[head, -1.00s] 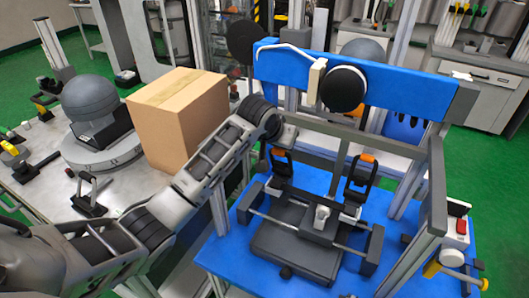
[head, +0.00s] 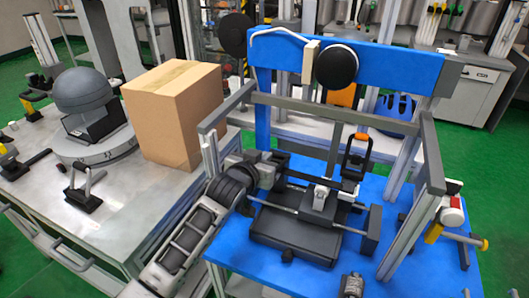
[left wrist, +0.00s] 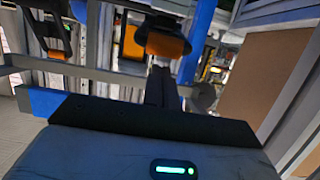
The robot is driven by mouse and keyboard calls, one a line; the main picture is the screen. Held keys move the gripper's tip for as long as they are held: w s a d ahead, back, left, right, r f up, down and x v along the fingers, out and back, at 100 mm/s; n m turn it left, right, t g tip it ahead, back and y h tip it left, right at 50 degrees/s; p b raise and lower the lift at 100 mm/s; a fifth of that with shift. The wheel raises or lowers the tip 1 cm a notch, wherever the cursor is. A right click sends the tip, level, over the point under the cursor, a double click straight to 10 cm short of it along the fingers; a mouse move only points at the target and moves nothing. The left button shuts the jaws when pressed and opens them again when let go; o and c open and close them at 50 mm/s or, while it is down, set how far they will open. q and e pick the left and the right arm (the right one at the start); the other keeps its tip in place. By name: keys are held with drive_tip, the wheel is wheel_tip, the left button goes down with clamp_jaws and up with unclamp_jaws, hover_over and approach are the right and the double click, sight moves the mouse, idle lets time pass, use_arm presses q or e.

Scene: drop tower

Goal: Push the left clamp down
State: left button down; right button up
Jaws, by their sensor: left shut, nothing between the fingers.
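The left clamp is mostly hidden in the head view behind my left gripper (head: 272,168). In the left wrist view an orange-tipped clamp handle (left wrist: 165,45) is right by my fingers (left wrist: 160,88), apparently the left clamp. I cannot tell whether they touch. My left gripper is shut and empty, at the left rear of the black fixture (head: 295,237). The right clamp (head: 355,160) stands upright with its orange tip up. An orange-tipped handle (left wrist: 55,53) at the left of the wrist view looks like it. My right gripper is not in view.
The fixture stands on a blue table (head: 235,258) inside a grey frame (head: 431,155). A blue crossbeam (head: 400,72) spans behind it. A cardboard box (head: 175,120) stands left on a metal table (head: 110,225). A grey cylindrical part (head: 352,285) is at the front edge.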

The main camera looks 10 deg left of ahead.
use_arm(q)
drive_tip(key=shift+s+a+f, duration=0.1)
drive_tip(key=shift+s+f, duration=0.2)
drive_tip(key=shift+f, duration=0.15)
use_arm(e)
drive_tip(key=shift+s+a+f, duration=0.15)
drive_tip(key=shift+s+f, duration=0.1)
drive_tip(key=shift+s, duration=0.1)
drive_tip(key=shift+w, duration=0.1)
